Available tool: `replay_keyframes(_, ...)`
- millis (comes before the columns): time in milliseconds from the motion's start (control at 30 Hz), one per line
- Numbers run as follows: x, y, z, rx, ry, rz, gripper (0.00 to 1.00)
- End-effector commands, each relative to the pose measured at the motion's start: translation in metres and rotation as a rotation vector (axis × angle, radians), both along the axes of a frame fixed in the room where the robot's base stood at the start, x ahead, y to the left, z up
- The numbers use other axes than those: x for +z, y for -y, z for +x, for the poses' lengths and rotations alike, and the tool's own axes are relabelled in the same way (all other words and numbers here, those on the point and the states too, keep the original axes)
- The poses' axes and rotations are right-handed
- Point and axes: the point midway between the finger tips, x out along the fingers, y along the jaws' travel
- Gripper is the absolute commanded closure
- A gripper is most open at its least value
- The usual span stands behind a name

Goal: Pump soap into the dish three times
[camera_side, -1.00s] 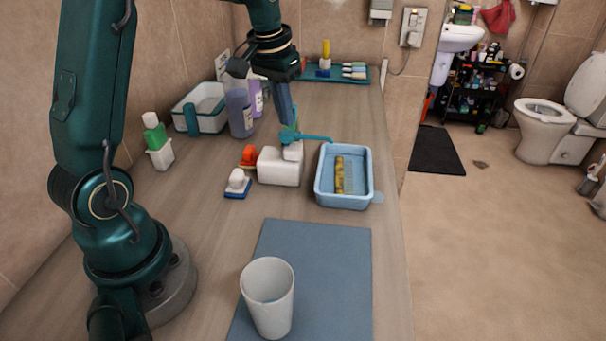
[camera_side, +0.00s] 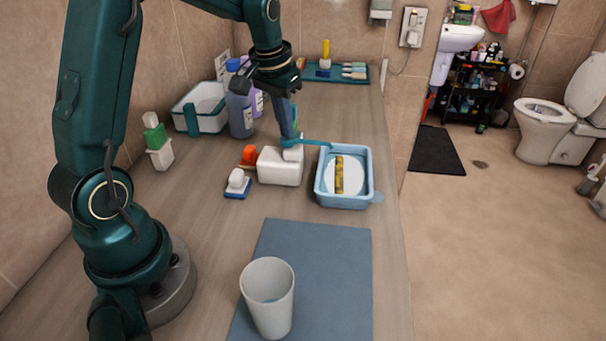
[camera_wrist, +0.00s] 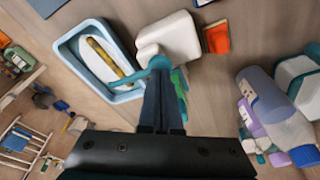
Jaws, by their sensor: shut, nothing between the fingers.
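The soap dispenser (camera_side: 280,167) is a white block-like bottle with a teal pump head and spout (camera_side: 315,142). The spout reaches right, over the light-blue dish (camera_side: 370,185). The dish holds a yellow bar (camera_side: 339,172) and a round white patch (camera_side: 356,173) lying around it. My gripper (camera_side: 289,137) is shut and empty, pointing down with its tips on the pump head, which sits low. In the wrist view the shut fingertips (camera_wrist: 160,72) meet the teal pump, beside the dispenser (camera_wrist: 177,36) and dish (camera_wrist: 71,47).
A white cup (camera_side: 268,300) stands on a blue mat (camera_side: 330,250) in front. Left of the dispenser are a small orange-topped item (camera_side: 249,154), a white-and-blue brush (camera_side: 237,183) and a green-and-white bottle (camera_side: 155,137). Purple bottles (camera_side: 239,112) stand behind.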

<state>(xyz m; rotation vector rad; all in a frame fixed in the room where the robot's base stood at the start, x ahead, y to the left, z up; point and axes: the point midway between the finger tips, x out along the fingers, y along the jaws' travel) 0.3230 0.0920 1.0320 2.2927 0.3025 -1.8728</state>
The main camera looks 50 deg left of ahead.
Motion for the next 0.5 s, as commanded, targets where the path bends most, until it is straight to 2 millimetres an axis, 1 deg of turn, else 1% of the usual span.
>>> replay_keyframes(167, 0.003, 0.0, 0.0, 0.0, -0.002, -0.001, 1.0)
replay_keyframes(500, 0.024, 0.0, 0.0, -0.001, 0.0, 0.0, 1.0)
